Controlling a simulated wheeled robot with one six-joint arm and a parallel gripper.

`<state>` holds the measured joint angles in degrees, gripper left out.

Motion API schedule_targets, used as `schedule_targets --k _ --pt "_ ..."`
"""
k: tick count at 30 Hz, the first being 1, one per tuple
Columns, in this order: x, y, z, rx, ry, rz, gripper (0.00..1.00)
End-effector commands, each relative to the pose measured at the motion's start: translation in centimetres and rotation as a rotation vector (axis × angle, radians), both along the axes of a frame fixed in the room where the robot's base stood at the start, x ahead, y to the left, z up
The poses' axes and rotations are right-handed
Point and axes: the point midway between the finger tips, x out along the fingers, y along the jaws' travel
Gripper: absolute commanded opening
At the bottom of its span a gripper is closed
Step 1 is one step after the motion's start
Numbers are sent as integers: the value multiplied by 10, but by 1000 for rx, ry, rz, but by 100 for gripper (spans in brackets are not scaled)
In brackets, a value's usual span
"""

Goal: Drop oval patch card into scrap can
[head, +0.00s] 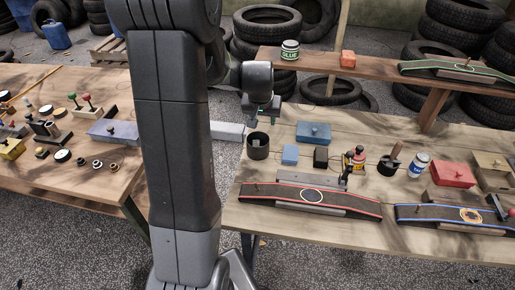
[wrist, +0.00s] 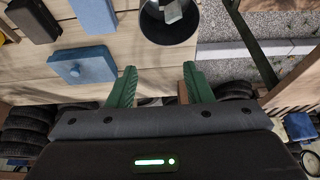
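The dark round can (head: 258,152), likely the scrap can, stands at the left end of the right bench. A grey, angular piece (wrist: 173,12) shows in its mouth in the wrist view. My gripper (head: 262,112) is above and behind the can. In the wrist view its green fingers (wrist: 160,86) are wide apart with nothing held between them. I cannot pick out the oval patch card for sure.
A raised shelf (head: 370,68) runs behind. The left bench (head: 90,180) holds several small parts. Tires are stacked behind.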

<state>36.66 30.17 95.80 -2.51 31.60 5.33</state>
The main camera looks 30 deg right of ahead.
Motion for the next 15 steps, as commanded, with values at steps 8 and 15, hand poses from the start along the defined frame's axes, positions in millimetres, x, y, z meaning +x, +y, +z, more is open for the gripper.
schedule_targets --k 8,15 --pt "0 0 2 -1 -1 0 46" --pt "-8 7 27 -3 -3 0 46"
